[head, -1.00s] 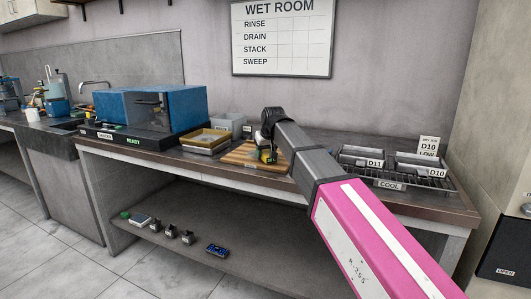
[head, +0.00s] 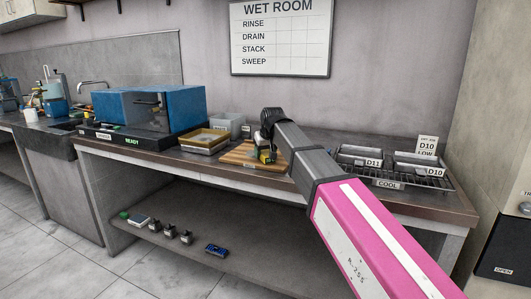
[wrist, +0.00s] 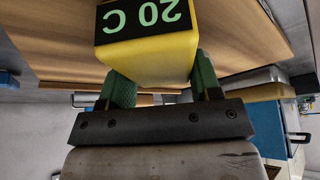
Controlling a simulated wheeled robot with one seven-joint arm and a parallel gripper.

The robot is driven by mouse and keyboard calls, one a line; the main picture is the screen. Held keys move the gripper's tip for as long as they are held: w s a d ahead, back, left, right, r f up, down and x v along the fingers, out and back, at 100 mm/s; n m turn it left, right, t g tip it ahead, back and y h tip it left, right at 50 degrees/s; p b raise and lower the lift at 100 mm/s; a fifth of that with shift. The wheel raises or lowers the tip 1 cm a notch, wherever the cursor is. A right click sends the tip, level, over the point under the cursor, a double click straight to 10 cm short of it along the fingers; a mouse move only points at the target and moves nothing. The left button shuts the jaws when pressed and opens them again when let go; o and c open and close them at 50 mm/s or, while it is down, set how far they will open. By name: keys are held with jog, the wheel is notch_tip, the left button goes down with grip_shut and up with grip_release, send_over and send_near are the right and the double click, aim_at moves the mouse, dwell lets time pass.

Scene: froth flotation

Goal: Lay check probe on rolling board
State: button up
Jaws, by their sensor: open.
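The check probe (wrist: 150,58) is a yellow block with a dark display reading "20 C", upside down in the wrist view. In the head view the small yellow probe (head: 266,156) is at the right part of the wooden rolling board (head: 238,154), partly hidden by my arm. The board's brown surface (wrist: 60,55) fills the upper wrist view behind the probe. My gripper (wrist: 162,82) is open, its green fingers on either side of the probe's near end. Whether the fingers still touch the probe I cannot tell.
Left of the board are a yellow-rimmed tray (head: 204,140) and a blue machine (head: 152,107) marked READY. On the right, a rack (head: 405,178) marked COOL holds metal pans D11 (head: 362,157) and D10 (head: 420,165). Several small items stand on the lower shelf (head: 190,253).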

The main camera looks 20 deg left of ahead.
jog(key=v, duration=1.2)
jog(key=shift+a, duration=0.15)
jog(key=shift+s+r, duration=0.1)
dwell(0.9)
